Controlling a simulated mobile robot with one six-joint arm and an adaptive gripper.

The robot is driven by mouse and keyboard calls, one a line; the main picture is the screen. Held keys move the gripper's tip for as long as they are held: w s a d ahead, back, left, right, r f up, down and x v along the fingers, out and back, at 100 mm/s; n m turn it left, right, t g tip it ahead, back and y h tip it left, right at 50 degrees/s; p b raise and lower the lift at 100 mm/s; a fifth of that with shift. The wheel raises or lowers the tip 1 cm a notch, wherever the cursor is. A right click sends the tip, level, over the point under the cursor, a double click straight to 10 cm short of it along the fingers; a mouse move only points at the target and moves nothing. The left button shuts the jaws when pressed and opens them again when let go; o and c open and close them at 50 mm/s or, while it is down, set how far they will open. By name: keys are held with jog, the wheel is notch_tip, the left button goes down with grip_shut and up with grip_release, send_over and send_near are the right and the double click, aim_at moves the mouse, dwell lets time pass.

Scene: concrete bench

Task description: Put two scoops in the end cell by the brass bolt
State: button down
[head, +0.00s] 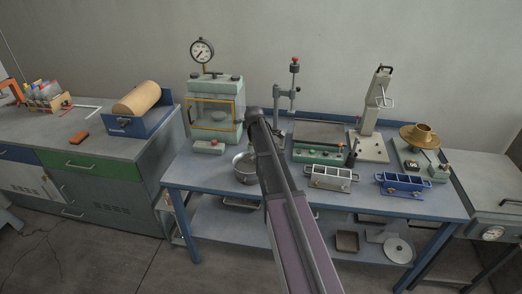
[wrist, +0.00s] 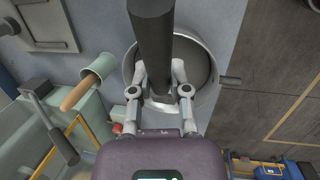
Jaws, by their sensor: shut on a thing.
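In the wrist view my gripper (wrist: 160,93) is shut on the dark handle (wrist: 154,45) of a tool, over the grey metal bowl (wrist: 207,105). A pale part at the jaws may be the scoop; its head and load are mostly hidden. In the head view the bowl (head: 243,178) stands on the blue bench, left of my arm, which hides the gripper. A grey mould (head: 331,180) with several open cells lies right of my arm, and a blue mould (head: 402,184) lies farther right. Both show small brass-coloured parts at the front; I cannot tell which end bolt is brass.
A green chamber (head: 213,112) with a gauge stands behind the bowl. A stand (head: 292,98), a green-based device (head: 318,154), a tall press (head: 380,110) and a scale with a brass pan (head: 420,137) line the back.

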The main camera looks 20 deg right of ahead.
jog(key=shift+s+d+r+t+y+p, duration=0.3)
jog(key=shift+d+r+t+y, duration=0.1)
jog(key=shift+t+y, duration=0.35)
jog(key=shift+s+d+r+t+y+p, duration=0.15)
jog(key=shift+s+d+r+t+y, duration=0.2)
jog(key=shift+t+y, duration=0.4)
dwell(0.4)
